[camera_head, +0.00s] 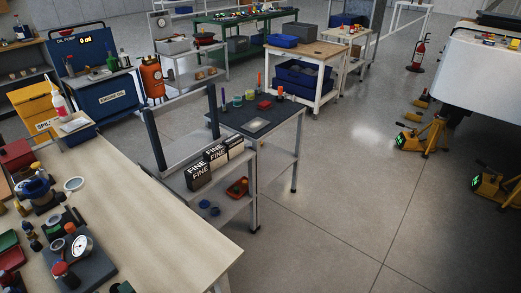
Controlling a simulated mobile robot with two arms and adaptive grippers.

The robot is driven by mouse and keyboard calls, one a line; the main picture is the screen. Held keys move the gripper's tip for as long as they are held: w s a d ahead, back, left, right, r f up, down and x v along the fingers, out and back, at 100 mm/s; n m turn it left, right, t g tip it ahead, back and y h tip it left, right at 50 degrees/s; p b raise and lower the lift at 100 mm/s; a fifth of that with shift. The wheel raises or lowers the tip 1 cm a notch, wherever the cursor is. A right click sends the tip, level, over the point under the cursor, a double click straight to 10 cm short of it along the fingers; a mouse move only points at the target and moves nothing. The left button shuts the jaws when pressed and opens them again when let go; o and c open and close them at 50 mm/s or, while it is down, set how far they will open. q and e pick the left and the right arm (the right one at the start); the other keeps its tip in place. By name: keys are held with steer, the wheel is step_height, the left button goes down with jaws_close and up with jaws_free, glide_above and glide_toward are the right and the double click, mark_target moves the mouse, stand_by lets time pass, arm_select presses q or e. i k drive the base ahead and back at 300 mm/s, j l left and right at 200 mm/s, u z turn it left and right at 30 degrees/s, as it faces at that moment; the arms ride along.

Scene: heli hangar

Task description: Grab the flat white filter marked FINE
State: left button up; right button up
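Several upright box-shaped items stand close together on the upper shelf of a grey metal cart (222,196). The front one (198,174) has a dark face with FINE in pale letters. The one behind it (215,153) also reads FINE. Another dark and white one (236,146) stands at their right, its marking too small to read. A flat pale rectangular piece (258,125) lies on the dark-topped table (285,122) just behind the cart; I cannot read any marking on it. Neither of my grippers shows in this view.
A long wooden bench (150,225) with a gauge (82,245) and tools fills the left foreground. A red tray (237,187) and blue round parts (209,207) sit on the cart's lower shelf. Yellow jacks (425,138) stand at the right. The floor (335,205) between is clear.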

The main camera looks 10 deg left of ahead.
mark_target(217, 155)
steer(key=i+l+z, duration=0.3)
steer(key=i+z, duration=0.3)
steer(key=i, duration=0.15)
steer(key=i+u, duration=0.3)
steer(key=i, duration=0.15)
steer(key=i+l+u, duration=0.15)
steer(key=i+u, duration=0.8)
steer(key=u, duration=0.25)
steer(key=i+l+u, duration=0.2)
steer(key=u, duration=0.25)
steer(key=i+l+u, duration=0.1)
steer(key=i, duration=0.2)
